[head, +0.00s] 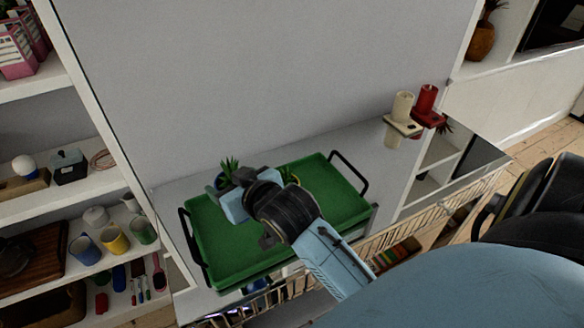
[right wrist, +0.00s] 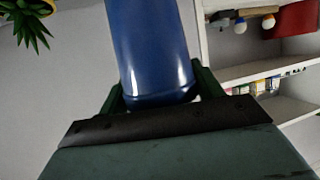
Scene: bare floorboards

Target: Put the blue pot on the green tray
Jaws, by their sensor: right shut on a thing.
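In the right wrist view the blue pot (right wrist: 150,50) fills the space between the two fingers. The green tray (head: 228,250) has raised walls and black end handles and lies on a white surface. The pot shows at the tray's back left edge in the head view. I cannot tell whether it touches the tray or is held above it. My right wrist hides part of the tray. My left gripper is not in view.
Cream and red candles (head: 403,105) stand at the right. Shelves with mugs (head: 115,240) stand at the left. A wall rises behind the tray.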

